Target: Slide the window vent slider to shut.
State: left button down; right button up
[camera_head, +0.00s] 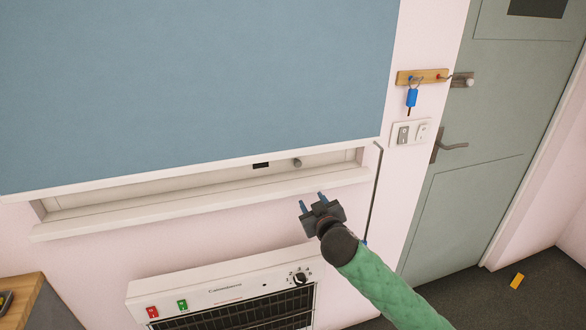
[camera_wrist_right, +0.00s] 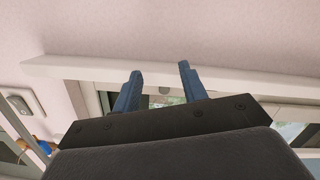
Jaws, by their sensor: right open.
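The window vent (camera_head: 260,165) shows as a short dark slot in the pale strip low on the window. A round grey knob (camera_head: 297,162), which looks like the slider's handle, sits just right of the slot. My right gripper (camera_head: 312,200) is open and empty, below and right of the knob and apart from it in the picture. In the right wrist view its two blue fingers (camera_wrist_right: 160,72) stand apart, pointing toward the window. My left gripper is not in view.
A blue blind (camera_head: 200,80) covers most of the window. The white sill (camera_head: 200,203) juts out under the vent. A heater (camera_head: 225,290) stands below. Light switches (camera_head: 411,132), a key rack (camera_head: 421,77) and a green door (camera_head: 480,150) are on the right.

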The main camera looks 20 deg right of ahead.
jog(key=t, duration=0.2)
send_near(298, 165)
jog(key=shift+y, duration=0.3)
jog(key=w, duration=0.2)
jog(key=w+p, duration=0.1)
jog(key=w, duration=0.1)
jog(key=w+p, duration=0.1)
jog(key=w, duration=0.1)
jog(key=shift+w+d+r, duration=0.1)
jog(key=shift+w+r, duration=0.05)
jog(key=shift+r, duration=0.15)
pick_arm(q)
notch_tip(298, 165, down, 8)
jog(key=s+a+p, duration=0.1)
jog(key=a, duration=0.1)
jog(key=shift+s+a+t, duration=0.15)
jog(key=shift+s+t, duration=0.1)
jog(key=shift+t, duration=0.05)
pick_arm(e)
jog(key=shift+w+f, duration=0.15)
jog(key=shift+w, duration=0.9)
grip_shut()
